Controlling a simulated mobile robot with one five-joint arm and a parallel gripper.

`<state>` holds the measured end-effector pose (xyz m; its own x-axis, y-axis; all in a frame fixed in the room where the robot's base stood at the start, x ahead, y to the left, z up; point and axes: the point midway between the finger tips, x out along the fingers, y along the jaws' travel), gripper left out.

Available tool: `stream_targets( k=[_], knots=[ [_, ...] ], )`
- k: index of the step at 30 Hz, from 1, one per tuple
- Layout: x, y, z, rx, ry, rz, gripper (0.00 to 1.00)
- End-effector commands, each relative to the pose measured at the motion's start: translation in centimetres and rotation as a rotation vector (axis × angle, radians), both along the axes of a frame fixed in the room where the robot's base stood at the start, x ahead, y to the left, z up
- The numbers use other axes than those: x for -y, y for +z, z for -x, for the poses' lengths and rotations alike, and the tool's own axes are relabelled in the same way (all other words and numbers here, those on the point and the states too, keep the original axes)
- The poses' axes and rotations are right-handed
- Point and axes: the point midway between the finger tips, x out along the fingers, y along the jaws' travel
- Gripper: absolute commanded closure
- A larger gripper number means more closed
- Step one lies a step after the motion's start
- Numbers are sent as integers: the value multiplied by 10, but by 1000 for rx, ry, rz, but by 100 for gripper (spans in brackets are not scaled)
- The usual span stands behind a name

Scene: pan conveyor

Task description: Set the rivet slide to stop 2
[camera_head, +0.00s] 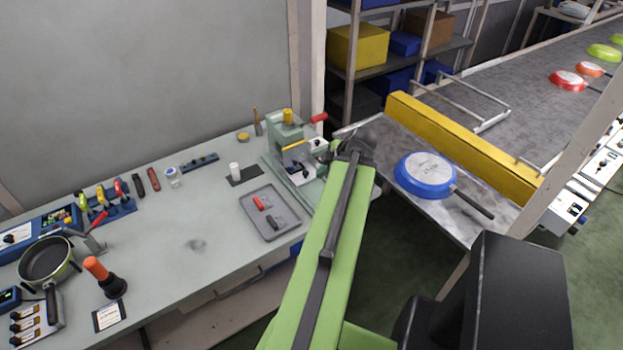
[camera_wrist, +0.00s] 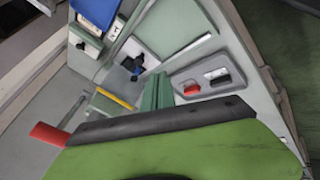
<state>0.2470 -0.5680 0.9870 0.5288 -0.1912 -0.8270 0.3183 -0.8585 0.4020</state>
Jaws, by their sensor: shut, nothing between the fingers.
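The green rivet press (camera_head: 287,135) stands at the right end of the bench, with a red-tipped lever (camera_head: 318,118) and a yellow strip (camera_head: 295,145). A pale block with dark parts (camera_head: 300,168) sits low on its front. I cannot make out the slide's stop marks or its setting. My gripper (camera_head: 347,150) is shut and empty, just right of the press in the head view; whether it touches the press is unclear. In the wrist view, the red lever grip (camera_wrist: 48,134), the yellow strip (camera_wrist: 115,98) and a dark knob on a pale plate (camera_wrist: 131,66) show. My green arm hides the lower part.
A grey tray (camera_head: 250,205) with a red and a dark piece lies left of the press. A white cylinder (camera_head: 235,169) stands behind it. A blue pan (camera_head: 424,174) lies upside down at the conveyor's end, right of my arm. The bench middle is mostly clear.

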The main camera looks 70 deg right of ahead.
Motion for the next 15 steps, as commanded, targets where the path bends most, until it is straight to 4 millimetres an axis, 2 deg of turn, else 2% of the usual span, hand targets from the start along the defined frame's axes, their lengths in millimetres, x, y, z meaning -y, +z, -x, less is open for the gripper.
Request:
stream_targets(
  k=[15],
  knots=[
    [20,-92,-54,0,1,-2,100]
  ],
)
